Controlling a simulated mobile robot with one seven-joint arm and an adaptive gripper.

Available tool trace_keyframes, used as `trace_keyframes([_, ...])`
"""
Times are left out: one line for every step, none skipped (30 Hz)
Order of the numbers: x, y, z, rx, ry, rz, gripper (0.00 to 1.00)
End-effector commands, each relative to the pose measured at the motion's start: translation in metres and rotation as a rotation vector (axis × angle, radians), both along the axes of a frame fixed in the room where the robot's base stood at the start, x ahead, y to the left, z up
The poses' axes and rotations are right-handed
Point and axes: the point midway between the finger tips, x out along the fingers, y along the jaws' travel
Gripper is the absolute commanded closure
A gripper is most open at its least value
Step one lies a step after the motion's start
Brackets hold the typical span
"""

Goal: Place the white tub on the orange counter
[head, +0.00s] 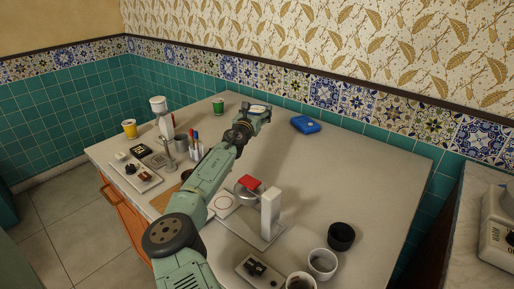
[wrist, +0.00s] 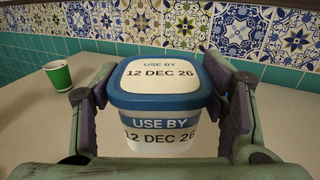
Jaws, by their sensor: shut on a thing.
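The white tub (wrist: 160,140) has a blue-rimmed lid marked "USE BY 12 DEC 26". It stands upright between the two fingers of my gripper (wrist: 160,100), which is shut on its sides. In the head view my gripper (head: 247,124) is over the far part of the counter, with the tub's pale lid (head: 258,108) just showing. The counter (head: 375,180) has a pale grey top and an orange front (head: 123,205).
A white stand with a red part (head: 270,212) is nearer. A dark bowl (head: 341,236) and cups are at the near right. The right middle is clear.

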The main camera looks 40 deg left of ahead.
Motion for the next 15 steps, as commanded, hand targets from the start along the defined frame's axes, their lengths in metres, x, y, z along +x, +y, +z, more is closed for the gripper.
trace_keyframes([0.0,0.0,-0.005,-0.003,0.0,0.0,0.76])
trace_keyframes([0.0,0.0,-0.01,-0.005,-0.001,0.0,0.76])
trace_keyframes([0.0,0.0,-0.017,-0.008,-0.001,0.0,0.76])
trace_keyframes([0.0,0.0,-0.024,-0.009,-0.001,0.001,0.76])
trace_keyframes([0.0,0.0,-0.029,-0.009,0.0,0.002,0.76])
trace_keyframes([0.0,-0.001,-0.036,-0.009,-0.001,0.001,0.76])
trace_keyframes([0.001,-0.001,-0.041,-0.008,-0.001,0.0,0.76])
trace_keyframes([0.0,-0.001,-0.045,-0.009,-0.002,0.0,0.76])
trace_keyframes([0.0,0.0,-0.05,-0.006,-0.001,0.002,0.76])
trace_keyframes([0.0,0.0,-0.053,-0.007,-0.001,0.002,0.76])
trace_keyframes([0.0,0.0,-0.055,-0.005,-0.002,0.001,0.76])
trace_keyframes([0.0,-0.001,-0.057,-0.004,-0.001,0.0,0.76])
trace_keyframes([0.001,-0.001,-0.061,-0.005,-0.002,-0.001,0.76])
trace_keyframes([0.001,-0.001,-0.065,-0.005,-0.001,-0.001,0.76])
trace_keyframes([0.0,0.0,-0.071,-0.006,-0.001,0.001,0.76])
